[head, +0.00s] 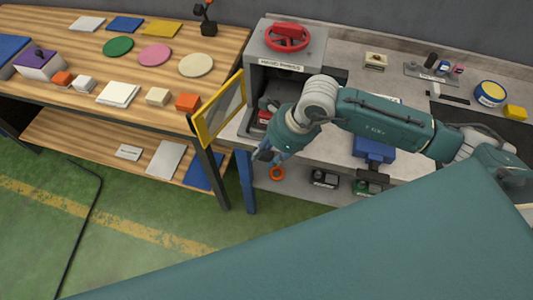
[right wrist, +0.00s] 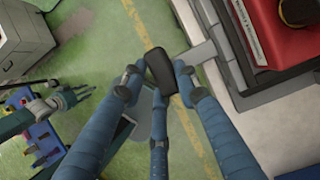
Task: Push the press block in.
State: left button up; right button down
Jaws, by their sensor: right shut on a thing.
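The manual press (head: 286,55) is a grey housing with a red handwheel (head: 287,36) on top and an open front bay. A red block (head: 264,117) shows low in the bay; in the right wrist view a red block (right wrist: 268,32) with a label is at the upper right. My right gripper (head: 266,154) is in front of the bay, shut on a black handle (right wrist: 159,66) in the right wrist view. A grey bar runs from near the handle toward the red block; I cannot tell if they join. My left gripper (right wrist: 78,98) looks open and empty, apart from these.
A yellow-framed door (head: 218,108) stands open left of the bay. A wooden table (head: 70,75) with discs, plates and blocks is at the left.

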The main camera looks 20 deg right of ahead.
jog(key=w+d+b, duration=0.1)
jog(key=w, duration=0.1)
jog(key=w+d+b, duration=0.3)
jog(key=w, duration=0.1)
jog(key=shift+w+d+f+b, duration=0.15)
jog(key=shift+w+d+b, duration=0.15)
jog(key=shift+w+b, duration=0.1)
jog(key=shift+w, duration=0.1)
jog(key=shift+r, duration=0.2)
jog(key=c, duration=1.3)
grip_release()
jog(key=shift+d+r, duration=0.15)
jog(key=shift+r, duration=0.1)
jog(key=v, duration=1.1)
jog(key=shift+r, duration=0.25)
